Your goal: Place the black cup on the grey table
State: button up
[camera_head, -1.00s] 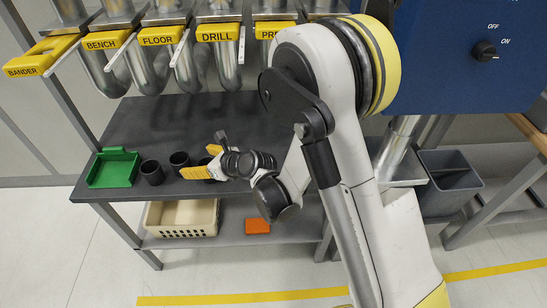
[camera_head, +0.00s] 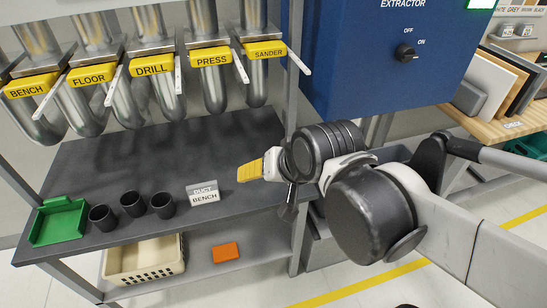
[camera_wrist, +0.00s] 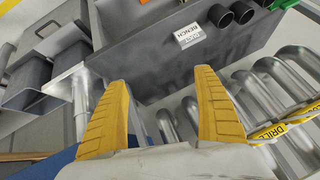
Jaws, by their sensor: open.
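Several black cups stand in a row near the front edge of the dark grey table (camera_head: 135,163): a left cup (camera_head: 102,217), a middle cup (camera_head: 132,204) and a right cup (camera_head: 162,205). Two of them also show at the top of the wrist view, one of them here (camera_wrist: 243,13). My gripper (camera_head: 250,172) is above the right end of the table, to the right of the cups and apart from them. In the wrist view its yellow fingers (camera_wrist: 162,112) are spread wide with nothing between them.
A green tray (camera_head: 58,222) sits at the table's left end. A "BENCH" sign (camera_head: 203,193) stands right of the cups. Metal pipes with yellow labels (camera_head: 152,67) hang over the back. A cream basket (camera_head: 143,262) and an orange block (camera_head: 225,252) are on the lower shelf.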

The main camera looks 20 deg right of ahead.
jog(key=s+d+n+h, duration=0.1)
jog(key=s+d+n, duration=0.2)
jog(key=s, duration=0.1)
jog(key=shift+s+d+f+g, duration=0.25)
jog(key=shift+s+d+g, duration=0.05)
jog(key=shift+s+d, duration=0.1)
jog(key=shift+a, duration=0.1)
dwell(0.7)
